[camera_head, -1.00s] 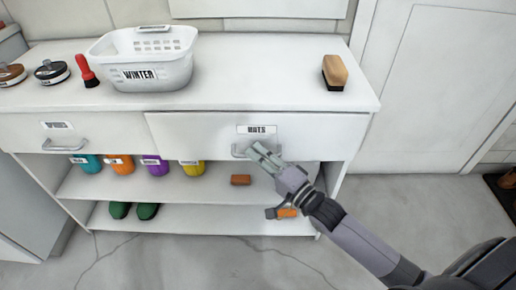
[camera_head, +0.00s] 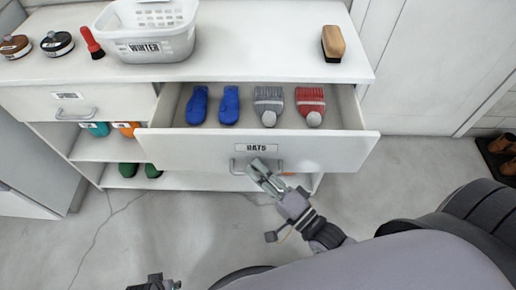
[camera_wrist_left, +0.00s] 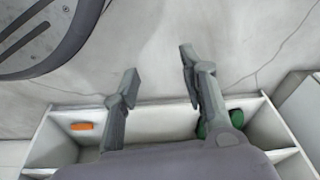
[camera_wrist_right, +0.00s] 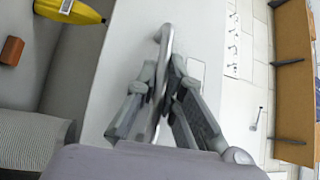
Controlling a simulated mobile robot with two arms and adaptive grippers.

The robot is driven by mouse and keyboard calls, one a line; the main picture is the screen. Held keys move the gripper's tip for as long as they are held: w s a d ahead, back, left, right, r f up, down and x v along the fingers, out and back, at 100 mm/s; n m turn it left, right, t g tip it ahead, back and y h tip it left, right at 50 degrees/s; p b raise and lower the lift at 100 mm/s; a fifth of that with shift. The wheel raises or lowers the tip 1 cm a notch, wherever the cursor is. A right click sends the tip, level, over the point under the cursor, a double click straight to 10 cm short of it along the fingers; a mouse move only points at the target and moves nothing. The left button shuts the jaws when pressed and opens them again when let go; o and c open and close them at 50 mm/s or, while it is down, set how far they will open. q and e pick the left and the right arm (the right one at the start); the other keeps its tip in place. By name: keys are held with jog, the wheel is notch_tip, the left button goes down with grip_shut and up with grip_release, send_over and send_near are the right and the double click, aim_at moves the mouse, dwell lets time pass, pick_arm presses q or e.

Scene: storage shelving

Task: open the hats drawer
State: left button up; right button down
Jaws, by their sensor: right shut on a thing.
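The hats drawer (camera_head: 330,150), with a white front labelled "HATS", is pulled well out of the white cabinet. Inside lie two blue mitten-like items (camera_head: 213,104), a grey knit hat (camera_head: 268,104) and a red knit hat (camera_head: 310,104). My right gripper (camera_head: 259,169) is at the drawer's metal handle (camera_head: 240,164). In the right wrist view its fingers (camera_wrist_right: 163,88) are closed around the handle bar (camera_wrist_right: 164,45). My left gripper (camera_wrist_left: 158,75) is open and empty in the left wrist view, above the floor in front of the cabinet. Only a bit of it shows in the head view's bottom edge.
A white basket labelled "WINTER" (camera_head: 145,45), a wooden brush (camera_head: 333,43), a red brush (camera_head: 92,43) and round tins (camera_head: 57,43) stand on the top. A closed drawer (camera_head: 72,103) is at left. The floor in front is clear.

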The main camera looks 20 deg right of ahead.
pick_arm(q)
jog(key=shift+s+a+f+p, duration=0.1)
jog(key=shift+s+f+p, duration=0.1)
jog(key=shift+s+f, duration=0.5)
jog(key=shift+s+f+p, duration=0.2)
jog(key=shift+s+f, duration=0.05)
jog(key=shift+f, duration=0.8)
jog(key=shift+s+a+f+p, duration=0.1)
jog(key=shift+s+f+p, duration=0.1)
jog(key=shift+s+f, duration=0.5)
pick_arm(e)
jog(key=shift+s+a+f, duration=0.1)
jog(key=shift+s+a, duration=0.25)
jog(key=shift+s, duration=0.45)
jog(key=shift+s+a+r, duration=0.1)
jog(key=shift+s+a, duration=0.2)
jog(key=shift+s, duration=0.55)
jog(key=shift+s+a+f, duration=0.1)
jog(key=shift+s+a, duration=0.25)
jog(key=shift+s, duration=0.45)
pick_arm(q)
jog(key=shift+w+f, duration=0.15)
jog(key=shift+w, duration=0.05)
pick_arm(e)
jog(key=c, duration=1.7)
grip_release()
jog(key=v, duration=1.2)
jog(key=shift+w, duration=0.1)
